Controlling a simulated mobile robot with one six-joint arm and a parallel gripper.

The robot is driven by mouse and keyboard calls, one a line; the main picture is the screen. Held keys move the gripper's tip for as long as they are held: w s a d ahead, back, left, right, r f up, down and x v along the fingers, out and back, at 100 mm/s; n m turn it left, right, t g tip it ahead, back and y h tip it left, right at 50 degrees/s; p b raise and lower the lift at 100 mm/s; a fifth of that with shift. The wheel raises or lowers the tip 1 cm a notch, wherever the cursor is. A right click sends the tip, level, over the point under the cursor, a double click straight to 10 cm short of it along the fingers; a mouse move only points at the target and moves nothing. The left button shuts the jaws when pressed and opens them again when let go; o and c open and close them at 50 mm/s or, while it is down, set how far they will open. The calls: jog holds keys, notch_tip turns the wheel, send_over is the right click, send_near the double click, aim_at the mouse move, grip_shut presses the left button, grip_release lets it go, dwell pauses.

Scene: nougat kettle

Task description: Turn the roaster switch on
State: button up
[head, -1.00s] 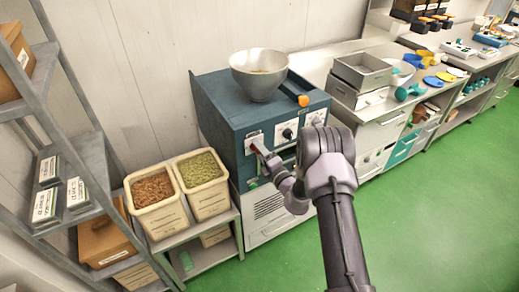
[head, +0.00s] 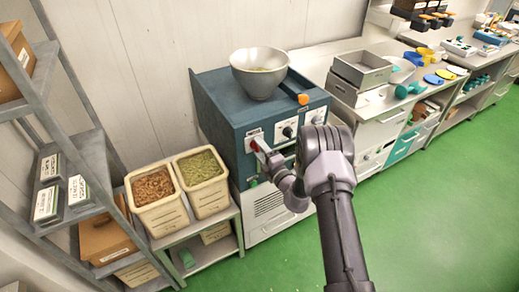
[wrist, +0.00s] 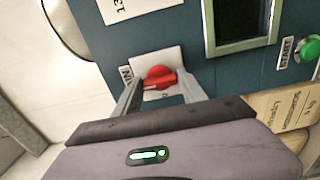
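The roaster is a dark blue cabinet (head: 228,118) with a bowl on top. Its red switch knob (head: 254,145) sits on a white plate on the front, at the upper left. In the wrist view the red knob (wrist: 159,78) lies almost level, slightly tilted. My gripper (head: 263,149) is at the front panel by the knob. In the wrist view its two fingers (wrist: 160,84) are apart, one on each side of the knob. I cannot tell whether the fingertips touch it.
A green START button (wrist: 307,48) and a dark window (wrist: 240,20) are right of the knob in the wrist view. Two bins (head: 158,213) of nuts stand left of the roaster, beside a grey shelf rack (head: 92,160). Green floor (head: 430,210) is clear at right.

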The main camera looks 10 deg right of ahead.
jog(key=o, duration=0.4)
jog(key=shift+c, duration=0.2)
jog(key=shift+s, duration=0.1)
jog(key=p+v, duration=0.1)
jog(key=v, duration=1.6)
jog(key=shift+p, duration=0.4)
jog(key=shift+s, duration=0.1)
